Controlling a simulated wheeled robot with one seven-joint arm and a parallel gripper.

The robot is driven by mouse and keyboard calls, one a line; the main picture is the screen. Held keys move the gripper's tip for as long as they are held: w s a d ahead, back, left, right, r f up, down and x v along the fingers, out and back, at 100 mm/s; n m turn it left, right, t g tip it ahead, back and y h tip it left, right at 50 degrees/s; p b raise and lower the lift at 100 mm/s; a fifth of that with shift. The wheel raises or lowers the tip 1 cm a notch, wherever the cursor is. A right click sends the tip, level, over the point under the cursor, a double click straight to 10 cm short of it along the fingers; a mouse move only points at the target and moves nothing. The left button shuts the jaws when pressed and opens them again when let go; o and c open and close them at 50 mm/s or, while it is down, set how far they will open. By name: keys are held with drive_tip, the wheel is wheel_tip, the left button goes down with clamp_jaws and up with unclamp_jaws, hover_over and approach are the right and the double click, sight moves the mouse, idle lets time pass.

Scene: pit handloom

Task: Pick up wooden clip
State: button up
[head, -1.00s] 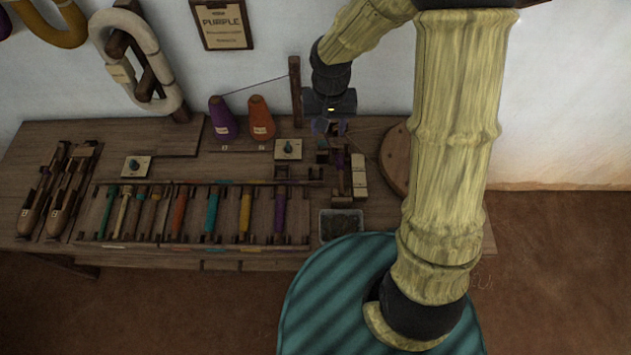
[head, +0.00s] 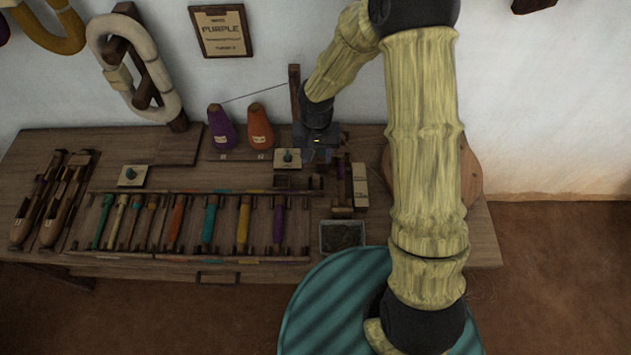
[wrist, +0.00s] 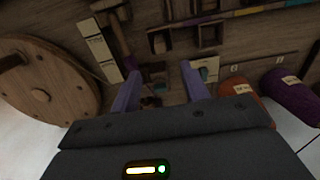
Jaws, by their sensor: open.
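My gripper (wrist: 160,84) is open, with its two purple fingers apart and pointing down over the back right of the wooden bench (head: 60,150). In the head view my gripper (head: 323,150) is close to the bench top, and its fingertips are hard to make out. Small dark wooden pieces (wrist: 152,90) lie below and between the fingers in the wrist view. The wooden clip may be among them, but they are too dark and small to tell which it is. Nothing is visibly held.
A purple cone (head: 221,128) and an orange cone (head: 260,127) stand left of my gripper. A round wooden disc (wrist: 35,82) lies on the other side. A pale block (head: 360,185), a grey tray (head: 342,250) and a rack of coloured bobbins (head: 150,255) are nearer the front.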

hover_over(316, 176)
wheel_tip(316, 176, down, 6)
drive_tip(key=shift+r, duration=0.15)
drive_tip(key=shift+f, duration=2.6)
clamp_jaws()
drive_tip(key=shift+r, duration=0.1)
